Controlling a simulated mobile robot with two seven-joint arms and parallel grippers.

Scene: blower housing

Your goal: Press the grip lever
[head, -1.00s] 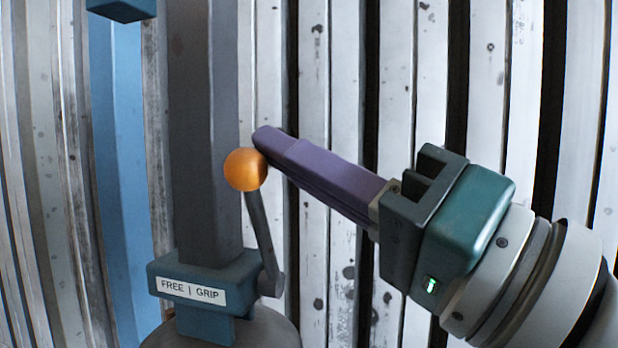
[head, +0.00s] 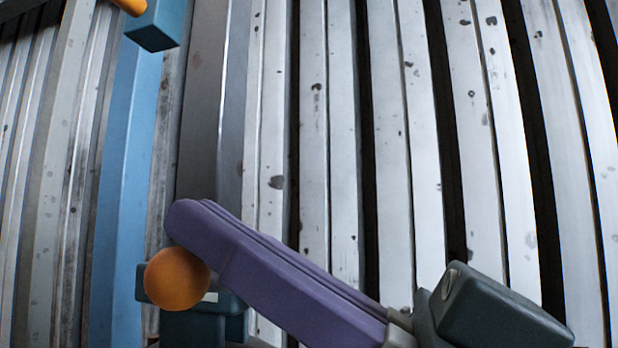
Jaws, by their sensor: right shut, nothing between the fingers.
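The grip lever's orange ball knob (head: 176,279) is at the lower left of the head view, in front of the dark teal lever housing (head: 190,328). The lever's rod is hidden. My right gripper (head: 187,220) comes in from the lower right with its purple fingers shut and empty. Its fingertips are at the upper edge of the knob and appear to touch it; I cannot tell for certain. The FREE | GRIP label is mostly hidden behind the knob. My left gripper is not in view.
A grey column (head: 212,100) rises behind the fingers. A blue post (head: 130,180) stands to its left, with a blue block (head: 155,25) and an orange part (head: 130,6) at the top. Pale vertical slats fill the background.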

